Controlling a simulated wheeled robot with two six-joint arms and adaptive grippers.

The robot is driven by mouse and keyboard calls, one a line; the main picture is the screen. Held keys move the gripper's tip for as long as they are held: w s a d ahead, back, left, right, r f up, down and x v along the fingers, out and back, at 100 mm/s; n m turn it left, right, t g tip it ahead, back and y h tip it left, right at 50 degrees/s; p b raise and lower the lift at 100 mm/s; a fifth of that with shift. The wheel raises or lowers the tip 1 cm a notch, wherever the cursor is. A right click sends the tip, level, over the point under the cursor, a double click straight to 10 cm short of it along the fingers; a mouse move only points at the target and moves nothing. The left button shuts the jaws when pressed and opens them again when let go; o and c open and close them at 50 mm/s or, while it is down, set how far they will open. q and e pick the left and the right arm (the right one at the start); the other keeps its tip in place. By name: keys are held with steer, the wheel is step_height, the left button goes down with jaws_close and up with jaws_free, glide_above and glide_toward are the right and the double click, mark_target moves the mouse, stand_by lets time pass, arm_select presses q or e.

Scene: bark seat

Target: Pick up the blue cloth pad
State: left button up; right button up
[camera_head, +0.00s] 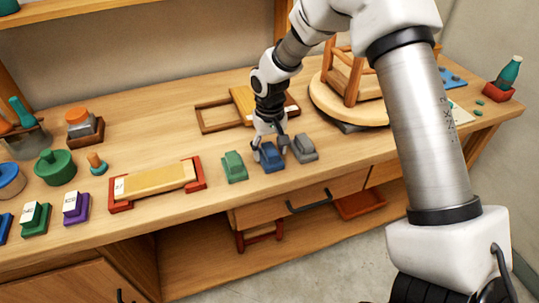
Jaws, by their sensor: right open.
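The blue cloth pad (271,159) sits on the wooden workbench between a green pad (234,167) and a grey pad (303,149). My right gripper (270,149) points down at the blue pad, its fingers apart. One finger is at the pad's left side and the other at its right, near the grey pad. Whether the fingers touch the pad I cannot tell. The gripper hides part of the pad's far end. My left gripper is not in view.
A red-ended holder with a yellowish block (155,180) lies to the left. Behind the gripper is a wooden frame with a yellow board (243,101). A small stool (350,80) stands on a round board at right. The bench's front edge is close to the pads.

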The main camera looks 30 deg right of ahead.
mark_target(270, 150)
steer(key=shift+s, duration=0.1)
steer(key=shift+c, duration=0.7)
jaws_close()
steer(key=shift+r, duration=0.2)
steer(key=shift+r, duration=0.65)
steer(key=shift+s+a+r+b, duration=0.1)
steer(key=shift+s+r+b, duration=0.1)
steer(key=shift+r, duration=0.3)
steer(key=shift+s+a+r+b, duration=0.1)
steer(key=shift+r+b, duration=0.05)
steer(key=shift+r, duration=0.3)
steer(key=s+a+b, duration=0.1)
steer(key=s+a, duration=0.2)
steer(key=s, duration=0.4)
steer(key=s+a+r+b, duration=0.1)
steer(key=s+a, duration=0.2)
steer(key=s, duration=0.4)
steer(key=shift+r, duration=0.25)
steer(key=shift+d, duration=0.1)
